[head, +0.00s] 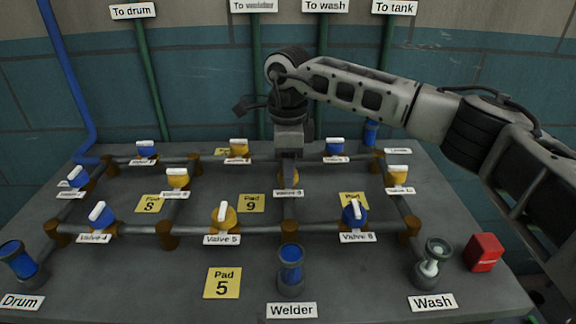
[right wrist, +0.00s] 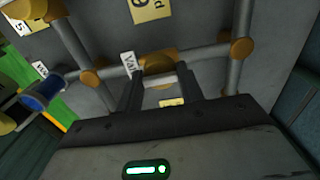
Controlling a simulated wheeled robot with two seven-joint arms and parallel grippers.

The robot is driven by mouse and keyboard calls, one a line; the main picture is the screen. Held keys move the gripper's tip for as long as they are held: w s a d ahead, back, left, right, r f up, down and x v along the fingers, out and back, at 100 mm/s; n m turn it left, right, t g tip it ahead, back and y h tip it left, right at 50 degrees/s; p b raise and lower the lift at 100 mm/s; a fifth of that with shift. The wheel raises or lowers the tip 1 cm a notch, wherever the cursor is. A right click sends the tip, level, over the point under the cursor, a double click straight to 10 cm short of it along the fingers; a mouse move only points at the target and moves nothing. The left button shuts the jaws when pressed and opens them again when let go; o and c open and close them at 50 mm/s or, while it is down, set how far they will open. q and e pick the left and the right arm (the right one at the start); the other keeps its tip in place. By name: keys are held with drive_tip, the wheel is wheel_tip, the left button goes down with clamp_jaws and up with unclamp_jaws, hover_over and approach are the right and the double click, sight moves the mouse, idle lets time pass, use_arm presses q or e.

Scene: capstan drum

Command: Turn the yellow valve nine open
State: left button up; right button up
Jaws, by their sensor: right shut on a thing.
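The yellow valve nine (head: 290,180) sits on the pipework in the middle of the table, above its white label (head: 288,193), whose small print is hard to read. My right gripper (head: 289,168) points down over this valve and hides most of it. In the right wrist view, my right gripper's fingers (right wrist: 160,84) stand either side of the valve's pale handle (right wrist: 160,81), shut on it. The yellow valve body (right wrist: 157,65) shows just beyond the fingers. The handle's exact angle is hard to tell. My left gripper is not in view.
Several other blue and yellow valves with white handles stand around, such as Valve 5 (head: 224,217) and Valve 6 (head: 354,214). Drum (head: 20,259), Welder (head: 290,266) and Wash (head: 433,259) fittings line the front. A red block (head: 484,252) lies at the right.

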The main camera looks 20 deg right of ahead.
drive_tip(key=shift+r, duration=0.15)
drive_tip(key=o, duration=1)
wheel_tip(320, 180, up, 16)
drive_tip(key=shift+f, duration=0.1)
